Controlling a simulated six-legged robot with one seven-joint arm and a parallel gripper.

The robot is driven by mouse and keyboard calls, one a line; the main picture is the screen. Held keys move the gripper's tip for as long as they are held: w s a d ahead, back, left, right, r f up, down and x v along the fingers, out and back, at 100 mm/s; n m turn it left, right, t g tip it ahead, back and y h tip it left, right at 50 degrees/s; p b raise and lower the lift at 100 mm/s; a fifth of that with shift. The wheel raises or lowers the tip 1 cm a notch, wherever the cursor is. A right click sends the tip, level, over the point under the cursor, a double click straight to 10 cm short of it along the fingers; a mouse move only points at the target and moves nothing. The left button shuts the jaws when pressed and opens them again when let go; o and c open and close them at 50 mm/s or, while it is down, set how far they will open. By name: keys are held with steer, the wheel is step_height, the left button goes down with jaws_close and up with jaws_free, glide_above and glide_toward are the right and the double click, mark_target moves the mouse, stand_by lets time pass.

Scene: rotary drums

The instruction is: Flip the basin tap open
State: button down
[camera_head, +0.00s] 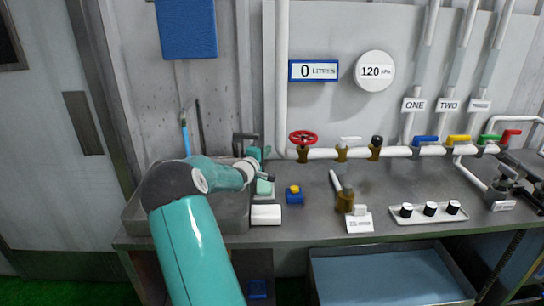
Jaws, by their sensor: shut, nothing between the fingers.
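The grey basin (140,215) is set at the left end of the bench, partly hidden behind my arm. A dark tap (244,138) stands at the basin's back right, against the wall. Its lower part is hidden by my arm, and I cannot tell how its lever is set. My gripper (267,177) is at the end of my teal arm, just below and right of the tap in the picture. It is small here, shut and empty. I cannot tell whether any part of it touches the tap.
A white block (265,215) and a blue-and-yellow button box (294,194) are right of the basin. A red valve wheel (303,138) and several coloured levers sit on the white pipe. A brass valve (345,200) and a tray of knobs (395,219) stand farther right.

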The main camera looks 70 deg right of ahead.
steer(key=shift+s+a+f, duration=0.1)
steer(key=shift+s+a, duration=0.2)
steer(key=shift+s, duration=0.2)
steer(key=shift+s+a+f, duration=0.1)
steer(key=shift+s+a, duration=0.2)
steer(key=shift+s, duration=0.2)
steer(key=shift+s+r, duration=0.1)
steer(key=w+a+r+m+t+y, duration=0.1)
steer(key=a+r+m+y, duration=0.15)
steer(key=a, duration=0.85)
steer(key=w+a+r+m+y, duration=0.1)
steer(key=w+a+r+y, duration=0.15)
steer(key=a, duration=0.75)
steer(key=w+a+r+m+t+y, duration=0.1)
steer(key=a+m+y, duration=0.15)
steer(key=a, duration=0.85)
steer(key=s+a+n+t+y, duration=0.1)
steer(key=s+a+n+y, duration=0.1)
steer(key=a, duration=1)
steer(key=s+a+n+t+y, duration=0.2)
steer(key=a+y, duration=0.3)
steer(key=a, duration=0.7)
steer(key=s+a+n+t+y, duration=0.1)
steer(key=s+a+n+y, duration=0.1)
steer(key=a, duration=1)
steer(key=shift+s+a+n+t+y, duration=0.35)
steer(key=shift+s+y, duration=0.4)
steer(key=shift+s, duration=0.15)
steer(key=shift+d+r, duration=0.1)
steer(key=shift+d, duration=0.05)
